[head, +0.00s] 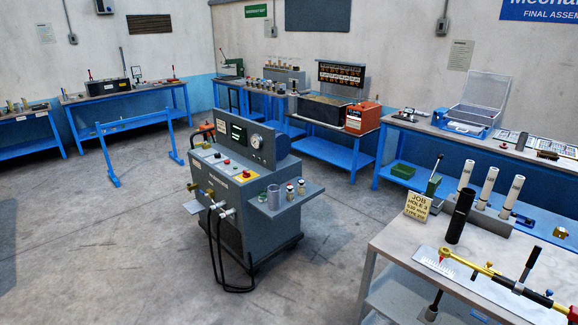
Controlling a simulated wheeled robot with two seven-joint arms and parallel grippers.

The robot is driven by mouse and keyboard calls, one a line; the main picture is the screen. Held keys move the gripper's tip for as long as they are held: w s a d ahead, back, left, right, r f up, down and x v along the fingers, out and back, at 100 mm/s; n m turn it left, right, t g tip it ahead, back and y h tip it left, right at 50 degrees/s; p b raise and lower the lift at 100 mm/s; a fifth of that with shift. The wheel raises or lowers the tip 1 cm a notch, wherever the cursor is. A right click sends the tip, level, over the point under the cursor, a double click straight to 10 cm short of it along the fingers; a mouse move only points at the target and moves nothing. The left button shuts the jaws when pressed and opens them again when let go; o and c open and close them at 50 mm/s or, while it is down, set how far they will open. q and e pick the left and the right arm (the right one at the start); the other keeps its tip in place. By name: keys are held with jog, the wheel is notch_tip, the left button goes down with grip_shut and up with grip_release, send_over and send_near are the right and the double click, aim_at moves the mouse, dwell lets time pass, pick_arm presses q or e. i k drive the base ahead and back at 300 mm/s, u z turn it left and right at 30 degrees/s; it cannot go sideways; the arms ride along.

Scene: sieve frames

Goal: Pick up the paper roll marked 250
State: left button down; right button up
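Neither of my grippers is in view.
The near grey bench (400,238) holds a dark tube (460,215), a job sign (418,206) and a long yellow and black tool (500,279) in front of the rolls. A grey wheeled console (245,180) stands mid-floor. Floor (100,255) at left is clear.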

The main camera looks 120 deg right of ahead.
aim_at(518, 182)
jog(key=z, duration=5.5)
jog(key=k, duration=0.55)
jog(key=u, duration=0.9)
jog(key=i, duration=0.85)
jog(key=u, duration=0.4)
